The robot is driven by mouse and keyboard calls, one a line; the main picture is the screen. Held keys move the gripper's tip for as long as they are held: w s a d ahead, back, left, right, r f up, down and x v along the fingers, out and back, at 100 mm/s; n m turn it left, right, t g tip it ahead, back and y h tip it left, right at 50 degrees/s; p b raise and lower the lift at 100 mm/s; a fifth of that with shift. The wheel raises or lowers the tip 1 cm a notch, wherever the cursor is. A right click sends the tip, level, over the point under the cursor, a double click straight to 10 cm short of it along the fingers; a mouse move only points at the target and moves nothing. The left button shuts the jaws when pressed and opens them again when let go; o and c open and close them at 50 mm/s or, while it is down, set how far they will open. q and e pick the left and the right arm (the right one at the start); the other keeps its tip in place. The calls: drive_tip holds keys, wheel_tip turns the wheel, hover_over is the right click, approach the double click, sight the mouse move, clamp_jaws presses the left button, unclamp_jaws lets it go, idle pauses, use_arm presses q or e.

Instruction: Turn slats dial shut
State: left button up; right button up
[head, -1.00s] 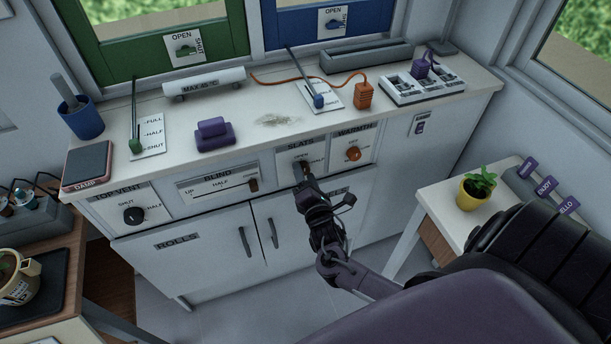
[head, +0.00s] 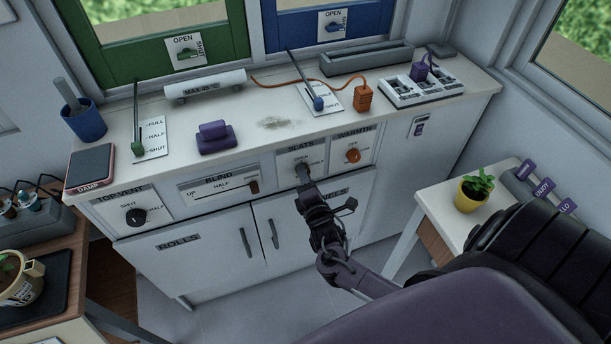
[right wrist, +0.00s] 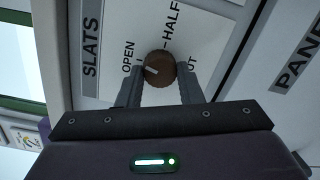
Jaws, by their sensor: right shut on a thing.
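The slats dial (right wrist: 159,68) is a round brown knob with a pale pointer mark, on a white panel labelled SLATS. In the right wrist view its mark points left, towards the OPEN side. HALF is printed above it, and the SHUT label is partly hidden by a finger. My right gripper (head: 303,174) is at the dial on the cabinet front, and in the right wrist view its two fingers (right wrist: 160,80) are shut on the knob from both sides. In the head view the gripper hides most of the dial. My left gripper is not in view.
The black top vent dial (head: 135,216) is farther left. Cabinet doors with handles (head: 246,243) lie below.

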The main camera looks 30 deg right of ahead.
drive_tip(key=shift+s+d+f+m+t+y+p, duration=0.15)
drive_tip(key=shift+m+y+p, duration=0.35)
drive_tip(key=shift+m, duration=4.65)
drive_tip(key=shift+w+r+m+t+y+p, duration=0.15)
drive_tip(key=shift+m+y+p, duration=0.35)
drive_tip(key=shift+m, duration=4.6)
drive_tip(key=shift+s+d+f+m+t+y+p, duration=0.15)
drive_tip(key=shift+m+y+p, duration=0.35)
drive_tip(key=shift+m, duration=4.65)
drive_tip(key=o, duration=1)
